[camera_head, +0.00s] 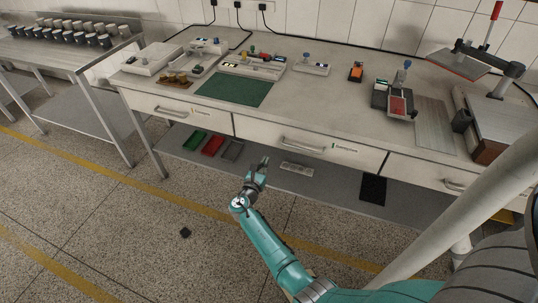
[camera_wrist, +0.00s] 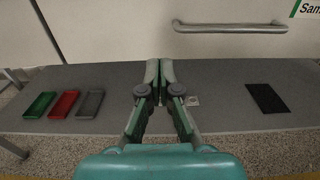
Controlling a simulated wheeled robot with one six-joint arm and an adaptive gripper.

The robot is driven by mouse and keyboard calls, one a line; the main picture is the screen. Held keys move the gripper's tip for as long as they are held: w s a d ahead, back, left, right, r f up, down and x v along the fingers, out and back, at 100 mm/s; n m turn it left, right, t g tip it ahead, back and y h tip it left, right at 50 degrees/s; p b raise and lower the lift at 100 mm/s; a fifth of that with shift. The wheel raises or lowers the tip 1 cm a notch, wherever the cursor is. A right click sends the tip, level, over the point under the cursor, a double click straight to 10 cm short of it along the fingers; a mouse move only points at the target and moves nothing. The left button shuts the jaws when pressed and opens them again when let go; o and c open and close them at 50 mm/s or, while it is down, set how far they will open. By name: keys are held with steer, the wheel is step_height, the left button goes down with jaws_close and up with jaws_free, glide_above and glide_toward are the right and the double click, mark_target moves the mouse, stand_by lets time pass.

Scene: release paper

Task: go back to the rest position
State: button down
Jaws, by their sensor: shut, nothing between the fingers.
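My gripper (camera_head: 264,161) is at the end of my teal arm, in front of the workbench and near its lower shelf in the head view. In the wrist view my gripper (camera_wrist: 159,65) points toward the bench front, below a drawer handle. Its fingers are together and hold nothing. No object of the task is named beyond my own arm.
The workbench (camera_head: 335,95) carries a green mat (camera_head: 235,89) and several devices. Its lower shelf (camera_head: 325,182) holds green (camera_head: 195,140), red (camera_head: 213,145) and grey (camera_head: 232,150) trays and a black mat (camera_head: 373,189). A drawer handle (camera_wrist: 230,27) juts out. Floor in front is mostly clear.

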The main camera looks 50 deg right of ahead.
steer(key=shift+s+a, duration=0.2)
steer(key=shift+a, duration=0.45)
steer(key=s+a+f+m+t+y, duration=0.3)
steer(key=s+a+f+m+y, duration=0.35)
steer(key=s+a+f, duration=0.85)
steer(key=s+a+r+m+t+y, duration=0.1)
steer(key=s+a+r+m+y, duration=0.15)
steer(key=s+a, duration=0.4)
steer(key=s+a+r+m+t+y, duration=0.1)
steer(key=s+a+r+y, duration=0.3)
steer(key=s, duration=0.4)
steer(key=s+a+r+m+t+y, duration=0.1)
steer(key=s+r+m, duration=0.3)
steer(key=r, duration=0.4)
steer(key=s+a+r+m+t+y, duration=0.1)
steer(key=s+a+r+m, duration=0.3)
steer(key=r, duration=0.4)
steer(key=s+a+r+m+t+y, duration=0.1)
steer(key=s+a+r+m+y, duration=0.1)
steer(key=s+r, duration=0.4)
step_height(320, 180, up, 3)
steer(key=shift+a+f+m+t, duration=0.25)
steer(key=shift+a+m, duration=0.4)
steer(key=shift+m, duration=0.35)
